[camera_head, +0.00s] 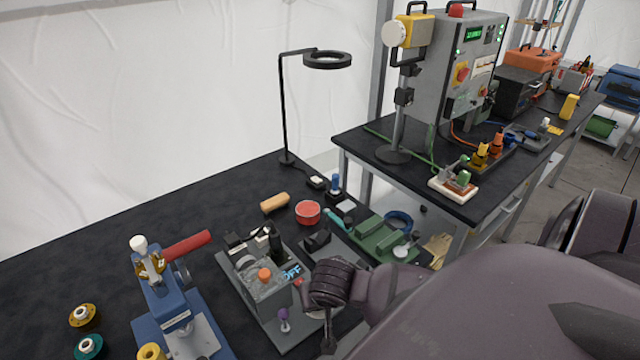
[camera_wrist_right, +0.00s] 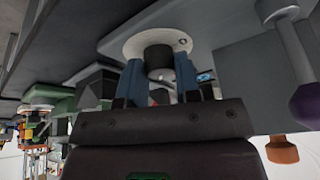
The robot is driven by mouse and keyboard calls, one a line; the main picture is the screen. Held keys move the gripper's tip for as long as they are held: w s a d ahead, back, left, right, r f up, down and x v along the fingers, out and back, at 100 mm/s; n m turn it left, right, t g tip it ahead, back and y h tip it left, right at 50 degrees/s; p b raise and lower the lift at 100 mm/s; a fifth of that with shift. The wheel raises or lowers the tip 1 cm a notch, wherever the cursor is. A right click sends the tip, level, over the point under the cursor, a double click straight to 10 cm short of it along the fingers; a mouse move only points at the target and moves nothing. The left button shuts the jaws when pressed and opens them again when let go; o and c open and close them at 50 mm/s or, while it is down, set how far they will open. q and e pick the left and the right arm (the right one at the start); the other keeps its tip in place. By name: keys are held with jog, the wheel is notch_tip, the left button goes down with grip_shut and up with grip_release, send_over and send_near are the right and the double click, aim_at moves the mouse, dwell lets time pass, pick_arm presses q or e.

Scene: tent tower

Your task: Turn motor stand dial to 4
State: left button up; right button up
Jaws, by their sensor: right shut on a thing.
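The motor stand (camera_head: 262,292) is a grey unit with an orange knob and a blue "OFF" marking, low in the middle of the head view. In the right wrist view its dial (camera_wrist_right: 132,45) is a pale round plate with a black knob (camera_wrist_right: 160,56) at its centre. My right gripper (camera_wrist_right: 159,76) is shut on this knob, one blue-tipped finger on each side. The dial's numbers and pointer cannot be read. In the head view my right wrist covers the area beside the stand. My left gripper is not in view.
A purple-tipped lever (camera_wrist_right: 307,101) and the orange knob (camera_wrist_right: 282,150) are right of the gripper in the wrist view. A red round container (camera_head: 308,212) and green fixture (camera_head: 378,238) lie behind.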

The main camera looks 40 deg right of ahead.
jog(key=m+g+h, duration=0.1)
jog(key=m, duration=0.2)
jog(key=shift+a+m, duration=0.15)
jog(key=shift+m, duration=0.25)
jog(key=shift+m+g+h, duration=0.6)
jog(key=shift+m, duration=1.4)
jog(key=o, duration=0.6)
jog(key=shift+o, duration=0.2)
jog(key=shift+w, duration=0.1)
jog(key=v, duration=1)
jog(key=shift+r, duration=0.35)
jog(key=shift+a, duration=0.1)
